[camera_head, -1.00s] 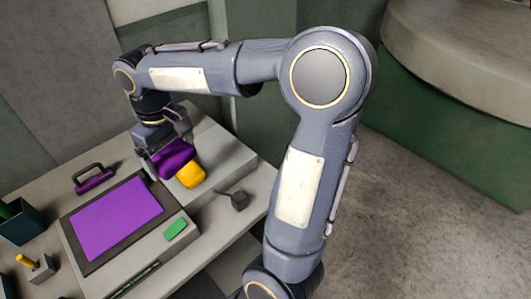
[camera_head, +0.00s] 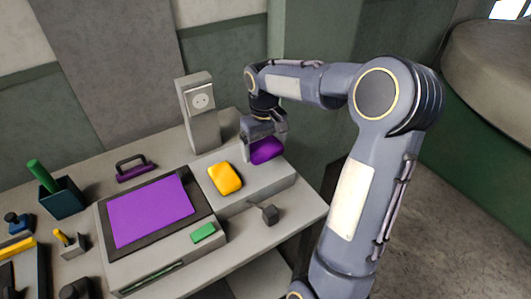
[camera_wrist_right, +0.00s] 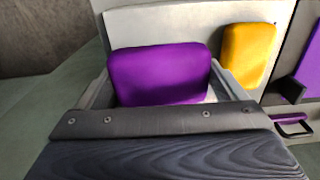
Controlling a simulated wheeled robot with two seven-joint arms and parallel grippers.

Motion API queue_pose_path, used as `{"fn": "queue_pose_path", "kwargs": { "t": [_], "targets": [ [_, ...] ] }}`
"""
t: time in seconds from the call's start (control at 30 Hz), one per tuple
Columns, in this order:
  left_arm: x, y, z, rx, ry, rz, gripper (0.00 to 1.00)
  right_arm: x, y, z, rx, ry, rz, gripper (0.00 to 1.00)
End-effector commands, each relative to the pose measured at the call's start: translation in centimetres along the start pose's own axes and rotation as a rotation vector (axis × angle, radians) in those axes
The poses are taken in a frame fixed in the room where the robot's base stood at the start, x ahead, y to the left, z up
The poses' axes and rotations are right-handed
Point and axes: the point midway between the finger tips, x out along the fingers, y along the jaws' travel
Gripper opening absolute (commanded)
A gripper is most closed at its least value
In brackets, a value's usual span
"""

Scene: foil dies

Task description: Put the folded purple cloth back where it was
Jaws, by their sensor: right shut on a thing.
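The folded purple cloth (camera_head: 267,150) is between the fingers of my right gripper (camera_head: 264,142), over the right part of the raised grey block. The cloth also shows in the right wrist view (camera_wrist_right: 160,73), held between the two fingers. I cannot tell whether its underside touches the block. A folded yellow cloth (camera_head: 225,178) lies on the same block to the left of it, apart from the purple cloth; it also shows in the wrist view (camera_wrist_right: 247,52). My left gripper is not in view.
The grey block (camera_head: 262,188) sits on the table beside a purple panel (camera_head: 150,210) in a dark frame. A grey post with a socket (camera_head: 200,115) stands behind. A small dark knob (camera_head: 268,213) is in front. A teal cup (camera_head: 60,198) is at left.

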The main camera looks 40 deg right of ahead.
Motion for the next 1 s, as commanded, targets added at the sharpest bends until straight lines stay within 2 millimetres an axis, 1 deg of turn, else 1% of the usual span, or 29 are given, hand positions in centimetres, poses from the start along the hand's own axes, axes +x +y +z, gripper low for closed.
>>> {"fn": "queue_pose_path", "kwargs": {
  "t": [0.03, 0.23, 0.3, 0.4, 0.5, 0.77, 0.9, 0.93, 1.0],
  "targets": [
    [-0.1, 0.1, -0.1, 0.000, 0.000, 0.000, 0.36, 0.6, 0.3, -0.3, 0.000, -0.002, -0.001, 0.72],
    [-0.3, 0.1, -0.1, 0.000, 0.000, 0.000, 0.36, 1.8, 0.9, -1.2, 0.000, 0.000, -0.001, 0.72],
    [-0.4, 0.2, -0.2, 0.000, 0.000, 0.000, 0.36, 2.7, 1.3, -1.6, 0.001, -0.003, -0.001, 0.72],
    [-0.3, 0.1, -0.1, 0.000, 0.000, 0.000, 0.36, 4.3, 1.2, -1.5, -0.001, -0.002, 0.000, 0.72],
    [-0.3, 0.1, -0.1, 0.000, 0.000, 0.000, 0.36, 5.2, 1.2, -1.5, -0.001, 0.000, -0.001, 0.72],
    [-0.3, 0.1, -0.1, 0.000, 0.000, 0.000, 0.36, 5.4, 1.2, -1.5, -0.001, 0.002, 0.000, 0.72],
    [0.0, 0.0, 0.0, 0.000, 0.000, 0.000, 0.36, 5.8, 1.2, -1.5, -0.001, 0.001, 0.000, 0.72],
    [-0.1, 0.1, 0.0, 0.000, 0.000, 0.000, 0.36, 5.7, 1.2, -1.5, -0.001, 0.001, 0.000, 0.93],
    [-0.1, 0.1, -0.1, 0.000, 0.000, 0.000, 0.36, 5.7, 1.2, -1.5, -0.001, 0.001, 0.000, 1.00]
  ]
}}
